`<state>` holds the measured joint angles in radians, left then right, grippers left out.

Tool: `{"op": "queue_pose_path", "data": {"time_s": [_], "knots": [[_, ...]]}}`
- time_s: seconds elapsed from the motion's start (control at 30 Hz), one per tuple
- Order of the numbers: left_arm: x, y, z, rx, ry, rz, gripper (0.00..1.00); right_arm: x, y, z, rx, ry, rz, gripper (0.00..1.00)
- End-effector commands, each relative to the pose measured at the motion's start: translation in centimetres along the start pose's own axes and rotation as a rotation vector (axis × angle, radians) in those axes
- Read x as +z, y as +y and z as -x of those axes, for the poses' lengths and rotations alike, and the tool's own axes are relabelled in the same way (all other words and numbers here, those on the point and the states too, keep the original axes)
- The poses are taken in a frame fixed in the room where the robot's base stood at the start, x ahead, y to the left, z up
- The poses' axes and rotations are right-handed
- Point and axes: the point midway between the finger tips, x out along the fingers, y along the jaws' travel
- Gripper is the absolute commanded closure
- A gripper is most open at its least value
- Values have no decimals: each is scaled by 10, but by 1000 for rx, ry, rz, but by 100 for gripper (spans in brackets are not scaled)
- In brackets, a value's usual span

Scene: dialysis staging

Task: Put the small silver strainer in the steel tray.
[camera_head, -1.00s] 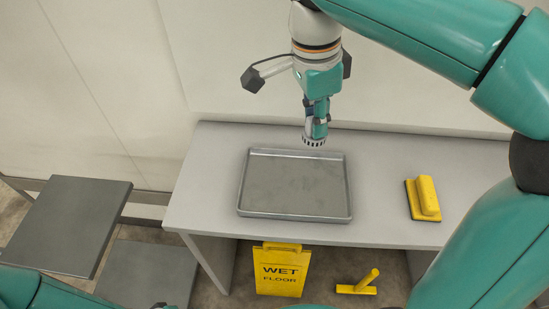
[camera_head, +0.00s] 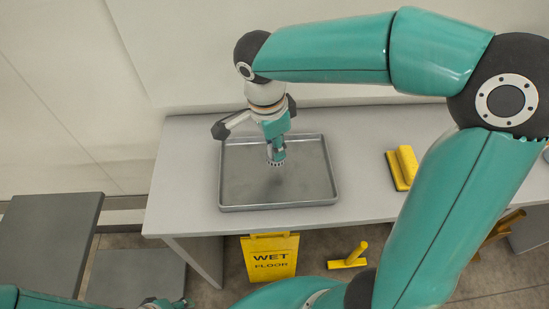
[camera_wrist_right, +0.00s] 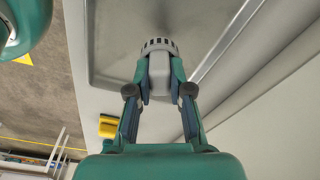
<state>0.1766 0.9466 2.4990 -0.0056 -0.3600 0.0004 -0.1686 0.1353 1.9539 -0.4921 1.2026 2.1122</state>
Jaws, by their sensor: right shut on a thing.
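The small silver strainer (camera_wrist_right: 158,58) is between the fingers of my right gripper (camera_wrist_right: 160,85) in the right wrist view, its slotted round end pointing away from the gripper. In the head view the strainer (camera_head: 275,163) shows just below the right gripper (camera_head: 276,150), which is shut on it. The steel tray (camera_head: 325,202) lies on the grey table, and the strainer is over its middle. I cannot tell whether the strainer touches the tray floor. My left gripper (camera_head: 160,304) shows only partly at the bottom edge, and its jaws are unclear.
A yellow block-handled brush (camera_head: 403,167) stands on the table (camera_head: 180,190) right of the tray. A yellow wet floor sign (camera_head: 270,258) and a yellow tool (camera_head: 350,258) are on the floor in front. A dark grey platform (camera_head: 45,240) is at the left.

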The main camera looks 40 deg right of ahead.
Motion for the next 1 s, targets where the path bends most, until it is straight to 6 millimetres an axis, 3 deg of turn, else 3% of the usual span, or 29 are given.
{"op": "queue_pose_path", "data": {"time_s": [0.4, 0.8, 0.83, 0.97, 1.0], "knots": [[0, 0, -1, 0, 0, 0, 60, 4, 1, -44, 2, 1, -1, 100], [0, -2, -5, 0, 0, 0, 60, 5, 0, -50, 0, 0, -2, 100], [0, -1, -4, 0, 0, 0, 60, 5, 0, -49, 0, 0, -2, 77], [0, -1, -3, 0, 0, 0, 60, 4, 1, -49, 0, 0, -3, 55], [0, -1, -3, 0, 0, 0, 60, 4, 1, -49, 0, 0, -3, 55]]}}
